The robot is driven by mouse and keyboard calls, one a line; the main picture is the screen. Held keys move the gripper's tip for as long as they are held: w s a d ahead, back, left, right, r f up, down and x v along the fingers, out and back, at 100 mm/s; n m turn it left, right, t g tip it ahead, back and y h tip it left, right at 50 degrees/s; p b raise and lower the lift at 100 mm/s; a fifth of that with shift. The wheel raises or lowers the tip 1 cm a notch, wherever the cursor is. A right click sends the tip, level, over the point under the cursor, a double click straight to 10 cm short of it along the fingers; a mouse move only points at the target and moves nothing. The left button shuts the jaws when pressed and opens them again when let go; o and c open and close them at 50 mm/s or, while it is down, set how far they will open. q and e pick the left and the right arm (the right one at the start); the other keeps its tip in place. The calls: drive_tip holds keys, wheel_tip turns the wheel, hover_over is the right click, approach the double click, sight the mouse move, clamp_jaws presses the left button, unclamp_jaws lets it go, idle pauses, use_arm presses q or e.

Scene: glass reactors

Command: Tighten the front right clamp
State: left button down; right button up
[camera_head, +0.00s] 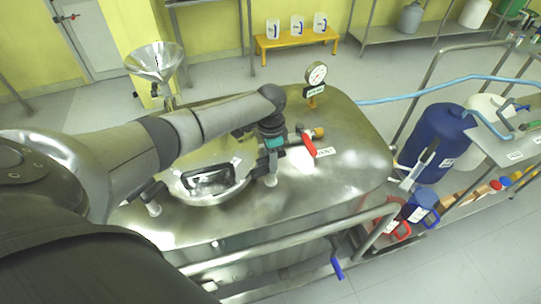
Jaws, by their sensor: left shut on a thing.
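The round metal hatch lid (190,195) with a dark handle (208,179) sits on top of the steel reactor (345,165). Another clamp (152,206) is at the lid's front left. My left arm covers the back left of the lid. My right gripper is not in view.
A red-handled valve (308,145) with a vent label stands close to the right of my left gripper. A pressure gauge (315,75) rises behind it, and a metal funnel (154,62) stands at the back left. A metal rail (290,240) runs along the front.

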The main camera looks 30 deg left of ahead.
use_arm(q)
drive_tip(key=m+p, duration=0.1)
drive_tip(key=m, duration=0.3)
drive_tip(key=shift+m, duration=0.3)
drive_tip(key=m, duration=0.4)
drive_tip(key=shift+w+m, duration=0.1)
drive_tip(key=shift+m, duration=0.2)
drive_tip(key=c, duration=0.7)
unclamp_jaws()
drive_tip(key=shift+r, duration=0.1)
wheel_tip(320, 180, up, 15)
drive_tip(key=p, duration=0.1)
